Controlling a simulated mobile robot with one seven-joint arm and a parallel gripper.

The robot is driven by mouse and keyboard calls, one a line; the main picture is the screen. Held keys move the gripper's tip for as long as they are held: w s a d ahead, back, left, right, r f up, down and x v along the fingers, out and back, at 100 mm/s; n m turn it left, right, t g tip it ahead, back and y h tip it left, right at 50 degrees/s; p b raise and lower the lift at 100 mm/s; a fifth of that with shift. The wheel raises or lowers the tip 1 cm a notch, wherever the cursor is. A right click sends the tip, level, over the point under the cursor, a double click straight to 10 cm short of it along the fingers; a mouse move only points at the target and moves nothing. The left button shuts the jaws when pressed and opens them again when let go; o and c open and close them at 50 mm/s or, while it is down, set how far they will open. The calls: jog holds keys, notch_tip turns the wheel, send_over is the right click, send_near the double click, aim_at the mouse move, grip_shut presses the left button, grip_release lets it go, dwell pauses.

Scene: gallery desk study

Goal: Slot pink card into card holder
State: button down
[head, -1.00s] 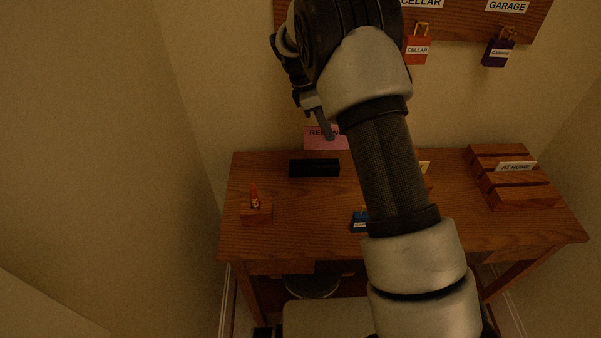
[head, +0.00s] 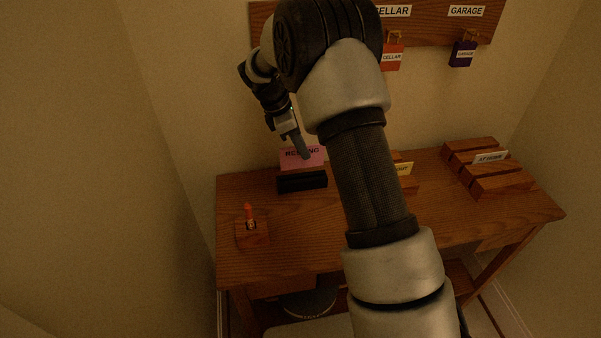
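The pink card (head: 290,161), with partly covered dark lettering, is upright just above the long black holder (head: 302,182) on the desk. Its lower edge is close to the holder's top; I cannot tell whether it touches or has entered a slot. My gripper (head: 303,153) reaches down from the upper left, with a grey finger across the card's upper part. It appears shut on the card; the far finger is hidden.
A wooden block (head: 252,233) with an orange-red item stands front left on the desk (head: 400,225). A slotted wooden rack (head: 500,184) holds an "AT HOME" card. Tags hang on the wall board (head: 432,32).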

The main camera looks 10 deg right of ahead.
aim_at(302, 167)
notch_tip(302, 167, down, 7)
jog(key=shift+r+b, duration=0.2)
jog(key=shift+b, duration=0.15)
jog(key=shift+f, duration=0.2)
jog(key=c, duration=2)
grip_release()
jog(key=shift+r, duration=0.1)
